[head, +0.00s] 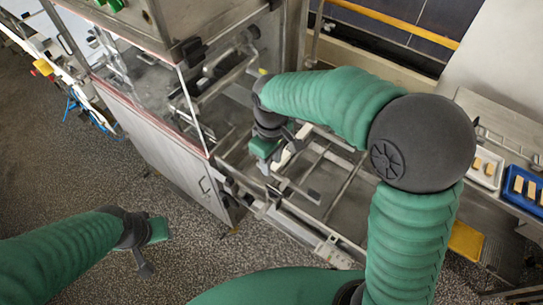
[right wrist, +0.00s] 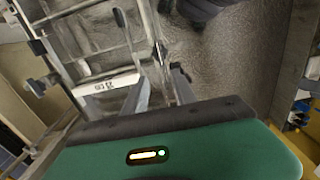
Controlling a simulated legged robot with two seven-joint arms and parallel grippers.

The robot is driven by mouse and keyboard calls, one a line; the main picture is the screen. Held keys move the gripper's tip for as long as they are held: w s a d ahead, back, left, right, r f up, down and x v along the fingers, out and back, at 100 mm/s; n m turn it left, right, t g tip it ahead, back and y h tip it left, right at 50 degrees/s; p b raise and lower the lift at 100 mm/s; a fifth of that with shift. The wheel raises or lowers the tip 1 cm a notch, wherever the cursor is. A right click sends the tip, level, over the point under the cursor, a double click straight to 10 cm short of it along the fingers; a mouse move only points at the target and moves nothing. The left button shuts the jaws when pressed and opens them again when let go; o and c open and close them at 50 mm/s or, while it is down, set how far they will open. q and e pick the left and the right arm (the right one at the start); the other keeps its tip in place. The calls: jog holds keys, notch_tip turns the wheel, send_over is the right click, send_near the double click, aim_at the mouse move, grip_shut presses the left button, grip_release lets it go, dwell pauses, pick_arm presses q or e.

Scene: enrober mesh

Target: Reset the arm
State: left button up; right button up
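My right arm reaches over the metal frame of the machine in the head view. Its gripper (head: 280,158) hangs above the open rail frame (head: 325,185), pointing down. In the right wrist view the two grey fingers (right wrist: 162,88) stand apart with nothing held between them. Frame rails and the floor show beyond them. My left gripper (head: 150,255) is low at the left of the head view, over bare speckled floor and away from the machine. No object shows in it, but its finger gap is not clear.
A metal cabinet with clear panels (head: 170,150) stands left of the rail frame. At the right, a bench holds a white tray (head: 486,168) and a blue tray (head: 522,190) with pale pieces. A yellow bar (head: 395,22) runs along the back. Floor at lower left is clear.

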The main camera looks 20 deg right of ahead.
notch_tip(320, 180, up, 3)
jog(key=shift+w+r, duration=0.1)
jog(key=shift+r, duration=0.1)
